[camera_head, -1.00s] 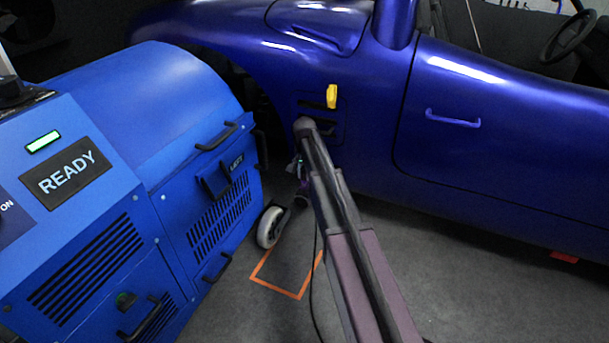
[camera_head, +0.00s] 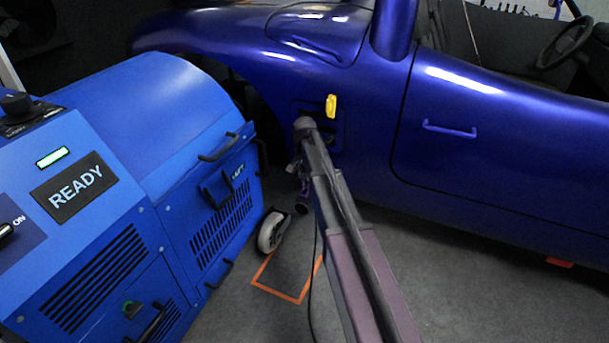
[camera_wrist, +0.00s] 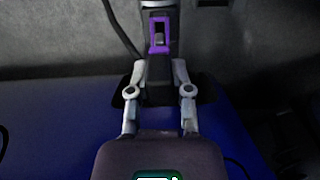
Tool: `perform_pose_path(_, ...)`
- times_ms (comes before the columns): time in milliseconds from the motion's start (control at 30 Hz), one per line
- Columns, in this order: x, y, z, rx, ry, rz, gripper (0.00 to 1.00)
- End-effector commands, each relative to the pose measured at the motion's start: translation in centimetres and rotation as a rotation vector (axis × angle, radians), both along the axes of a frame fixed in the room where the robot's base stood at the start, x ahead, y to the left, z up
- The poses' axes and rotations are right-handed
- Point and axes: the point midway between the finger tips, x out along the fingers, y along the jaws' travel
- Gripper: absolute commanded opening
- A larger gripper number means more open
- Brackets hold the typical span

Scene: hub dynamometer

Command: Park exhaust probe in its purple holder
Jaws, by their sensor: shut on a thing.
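My gripper (camera_wrist: 160,82) is shut on a dark upright piece (camera_wrist: 159,66), which I take to be the exhaust probe's handle. Beyond the fingers, a purple frame (camera_wrist: 153,48) surrounds a small metal part. I cannot tell whether this frame belongs to the probe or to the holder. In the head view my gripper (camera_head: 301,168) is low beside the blue car, mostly hidden by my arm. A small purple piece (camera_head: 302,199) shows just below it. No separate purple holder can be made out. A dark cable (camera_wrist: 120,32) runs beside the held piece.
An orange outline (camera_head: 290,297) marks grey floor. Floor at lower right is clear.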

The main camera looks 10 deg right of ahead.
Motion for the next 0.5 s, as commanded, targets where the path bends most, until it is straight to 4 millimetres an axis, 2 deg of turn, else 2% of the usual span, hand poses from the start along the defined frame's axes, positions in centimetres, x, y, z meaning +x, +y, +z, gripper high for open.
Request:
perform_pose_path(200, 0.0, 0.0, 0.75, 0.0, 0.0, 0.0, 0.0)
perform_pose_path(500, 0.0, 0.0, 0.73, 0.0, 0.0, 0.0, 0.0)
